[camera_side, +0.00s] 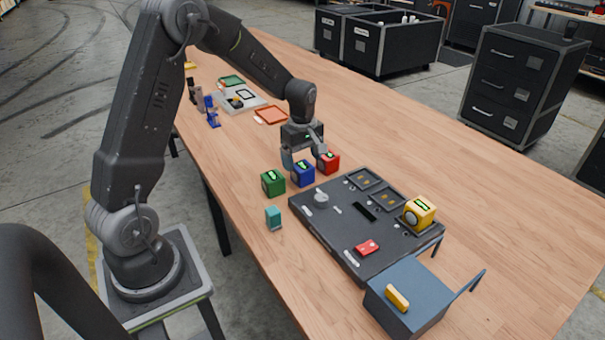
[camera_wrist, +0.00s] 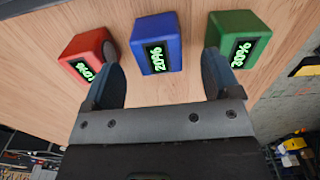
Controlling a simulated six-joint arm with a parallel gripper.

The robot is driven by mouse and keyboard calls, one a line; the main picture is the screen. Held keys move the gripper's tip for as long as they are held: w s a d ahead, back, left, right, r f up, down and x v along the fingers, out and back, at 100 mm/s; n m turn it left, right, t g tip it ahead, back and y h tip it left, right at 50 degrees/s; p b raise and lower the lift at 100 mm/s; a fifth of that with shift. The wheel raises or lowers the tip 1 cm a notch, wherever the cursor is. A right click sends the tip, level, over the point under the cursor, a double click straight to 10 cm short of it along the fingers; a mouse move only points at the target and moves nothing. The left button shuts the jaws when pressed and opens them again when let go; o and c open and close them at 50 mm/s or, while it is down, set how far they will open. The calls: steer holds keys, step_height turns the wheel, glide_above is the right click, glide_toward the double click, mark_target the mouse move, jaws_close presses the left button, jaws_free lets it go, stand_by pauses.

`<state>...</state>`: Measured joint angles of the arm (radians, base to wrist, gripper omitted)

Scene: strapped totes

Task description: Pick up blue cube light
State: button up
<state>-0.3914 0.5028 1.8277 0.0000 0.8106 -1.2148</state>
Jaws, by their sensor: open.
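The blue cube (camera_side: 303,174) stands on the wooden table between the green cube (camera_side: 273,183) and the red cube (camera_side: 328,162). In the wrist view the blue cube (camera_wrist: 157,43) shows a lit "20%" display. The red cube (camera_wrist: 88,57) is to its left and the green cube (camera_wrist: 238,42), reading "30%", to its right. My gripper (camera_side: 304,160) is open and empty, right at the row of cubes. In the wrist view its fingertips (camera_wrist: 161,70) lie on either side of the blue cube, near the red and green cubes. Whether they touch any cube cannot be told.
A dark panel (camera_side: 340,238) with a knob and slots lies in front, with a yellow cube (camera_side: 420,212) at its right corner. A teal block (camera_side: 273,218) stands left of it. A blue-grey box (camera_side: 408,297) is at the near end.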

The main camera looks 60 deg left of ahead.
mark_target(303, 165)
step_height(303, 165, down, 5)
steer(key=shift+w+a+f, duration=0.1)
steer(key=shift+w+f, duration=0.05)
steer(key=c, duration=1.1)
steer(key=shift+c, duration=0.2)
